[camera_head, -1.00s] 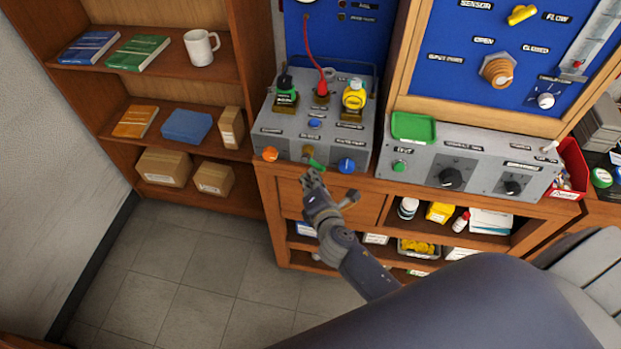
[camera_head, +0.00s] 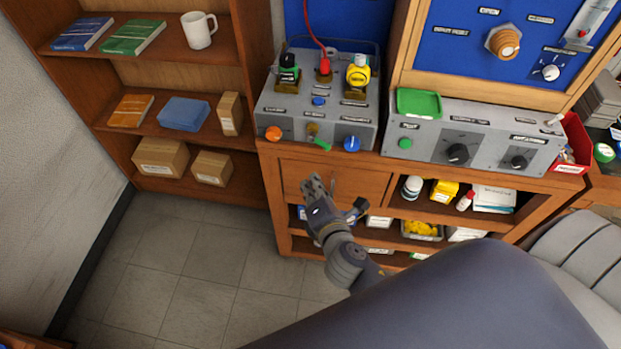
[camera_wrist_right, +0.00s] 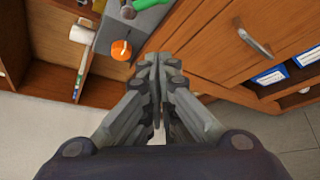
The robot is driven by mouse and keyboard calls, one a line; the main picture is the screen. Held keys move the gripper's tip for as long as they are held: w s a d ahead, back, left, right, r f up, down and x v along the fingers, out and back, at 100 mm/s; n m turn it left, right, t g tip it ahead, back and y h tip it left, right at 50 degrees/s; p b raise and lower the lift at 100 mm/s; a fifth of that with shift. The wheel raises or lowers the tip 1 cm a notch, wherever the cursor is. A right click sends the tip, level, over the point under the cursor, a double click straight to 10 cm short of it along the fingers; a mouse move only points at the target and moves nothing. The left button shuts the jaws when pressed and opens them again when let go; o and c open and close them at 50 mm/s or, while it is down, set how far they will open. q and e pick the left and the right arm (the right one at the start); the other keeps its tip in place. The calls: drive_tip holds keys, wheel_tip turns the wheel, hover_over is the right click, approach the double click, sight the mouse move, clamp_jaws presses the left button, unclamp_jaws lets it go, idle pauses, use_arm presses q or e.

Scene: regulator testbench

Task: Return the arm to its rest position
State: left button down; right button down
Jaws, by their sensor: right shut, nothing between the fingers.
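My right gripper (camera_head: 318,186) hangs in front of the wooden bench's drawer front, below the bench top. Its fingers are shut with nothing between them, and they also show together in the right wrist view (camera_wrist_right: 158,62). The right arm comes up from the lower right of the head view, and its big dark link covers the bottom of the picture. The left gripper is not in view.
The grey regulator box (camera_head: 280,100) with knobs and bottles stands on the bench above the gripper. An orange knob (camera_wrist_right: 121,50) and a drawer handle (camera_wrist_right: 255,42) lie near the fingertips in the wrist view. Open tiled floor (camera_head: 210,255) lies at left, before a bookshelf (camera_head: 85,165).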

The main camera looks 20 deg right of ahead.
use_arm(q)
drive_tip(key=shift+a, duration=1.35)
use_arm(e)
drive_tip(key=shift+s, duration=0.15)
drive_tip(key=s+f+m+g+y, duration=0.1)
drive_tip(key=s+f+m+g, duration=0.3)
drive_tip(key=f, duration=0.7)
drive_tip(key=s+d+f+m+g, duration=0.15)
drive_tip(key=s+f, duration=0.35)
drive_tip(key=f, duration=0.5)
drive_tip(key=s+f+m+g+y, duration=0.15)
drive_tip(key=s+f+m, duration=0.3)
drive_tip(key=f, duration=0.65)
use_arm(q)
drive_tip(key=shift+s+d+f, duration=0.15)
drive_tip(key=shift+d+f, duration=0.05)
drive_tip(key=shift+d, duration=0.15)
use_arm(e)
drive_tip(key=s+d+f+m+g, duration=0.1)
drive_tip(key=s+f+m+g, duration=0.2)
drive_tip(key=s, duration=0.9)
drive_tip(key=s+d+f+m+g, duration=0.1)
drive_tip(key=s+f+m+g, duration=0.2)
drive_tip(key=s+f+m, duration=0.4)
drive_tip(key=s+f, duration=0.4)
drive_tip(key=s, duration=0.2)
